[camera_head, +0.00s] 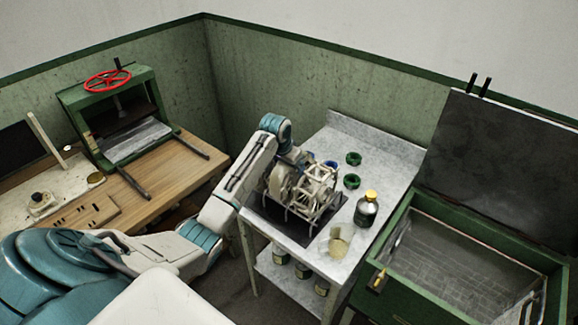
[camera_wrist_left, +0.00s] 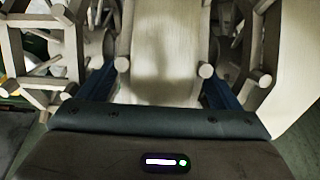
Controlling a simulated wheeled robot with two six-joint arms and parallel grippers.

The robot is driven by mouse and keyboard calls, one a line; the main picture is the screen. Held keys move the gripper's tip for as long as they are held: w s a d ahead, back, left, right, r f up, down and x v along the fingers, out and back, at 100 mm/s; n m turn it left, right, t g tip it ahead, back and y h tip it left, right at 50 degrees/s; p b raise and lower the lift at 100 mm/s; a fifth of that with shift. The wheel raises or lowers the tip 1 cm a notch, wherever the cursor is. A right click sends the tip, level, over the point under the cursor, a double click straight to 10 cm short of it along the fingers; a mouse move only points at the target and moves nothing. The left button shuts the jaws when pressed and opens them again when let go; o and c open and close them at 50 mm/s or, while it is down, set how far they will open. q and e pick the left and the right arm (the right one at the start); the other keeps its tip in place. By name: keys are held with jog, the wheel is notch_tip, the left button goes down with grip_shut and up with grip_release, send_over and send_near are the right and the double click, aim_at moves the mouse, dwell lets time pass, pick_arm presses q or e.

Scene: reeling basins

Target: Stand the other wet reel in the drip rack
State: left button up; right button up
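Cream reels with spokes and crossbars (camera_head: 312,190) stand close together over a dark mat (camera_head: 267,222) on the grey-topped table. I cannot separate the drip rack from them. My left gripper is at the reels from behind and above, its tips largely hidden in the head view. In the left wrist view, the two dark blue fingers of my left gripper (camera_wrist_left: 160,88) stand either side of a pale, wide reel part (camera_wrist_left: 160,50). Whether they press on it is unclear. More reel framework (camera_wrist_left: 48,45) shows at the left. My right gripper is out of view.
On the table stand two green rings (camera_head: 352,181), a dark bottle with a yellow cap (camera_head: 367,210) and a clear beaker (camera_head: 337,246). A green open-lidded basin (camera_head: 455,299) is at the right. A green press (camera_head: 120,110) stands on the wooden bench at left.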

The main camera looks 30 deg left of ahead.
pick_arm(q)
jog(key=shift+s+r+b, duration=0.2)
jog(key=shift+r+b, duration=0.15)
jog(key=shift+r, duration=0.15)
jog(key=b+v, duration=0.3)
jog(key=v, duration=0.5)
jog(key=shift+s+r, duration=0.1)
jog(key=shift+r, duration=0.3)
jog(key=shift+s+r, duration=0.15)
jog(key=shift+r, duration=0.3)
